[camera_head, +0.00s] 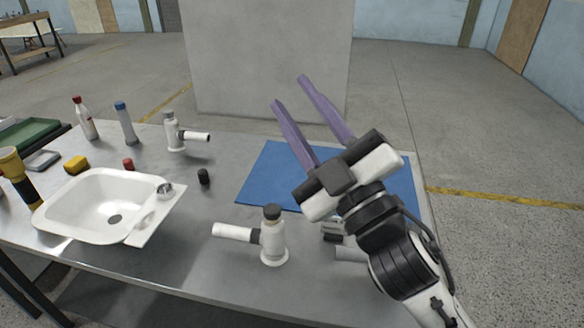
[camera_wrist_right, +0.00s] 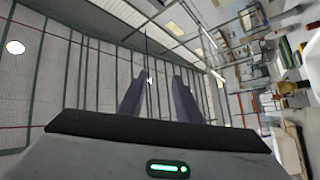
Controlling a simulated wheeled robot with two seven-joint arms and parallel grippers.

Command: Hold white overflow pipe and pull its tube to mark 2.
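A white pipe fitting (camera_head: 272,243) with a dark cap stands upright near the front edge of the table, its side tube (camera_head: 232,232) pointing left. A second white pipe fitting (camera_head: 173,134) with a grey cap stands farther back, its side tube (camera_head: 196,136) pointing right with a dark end. I cannot make out any marks on either tube. My right gripper (camera_head: 290,90) is raised over the right of the table, its two purple fingers apart and empty. The fingers also show apart in the right wrist view (camera_wrist_right: 158,77). My left gripper is not in view.
A white basin (camera_head: 75,206) lies at the left of the grey table (camera_head: 190,240). A blue mat (camera_head: 262,178) lies under my right arm. Bottles (camera_head: 125,122), a yellow block (camera_head: 76,165) and small red (camera_head: 128,164) and black (camera_head: 204,176) caps stand around. A green tray (camera_head: 30,134) is at far left.

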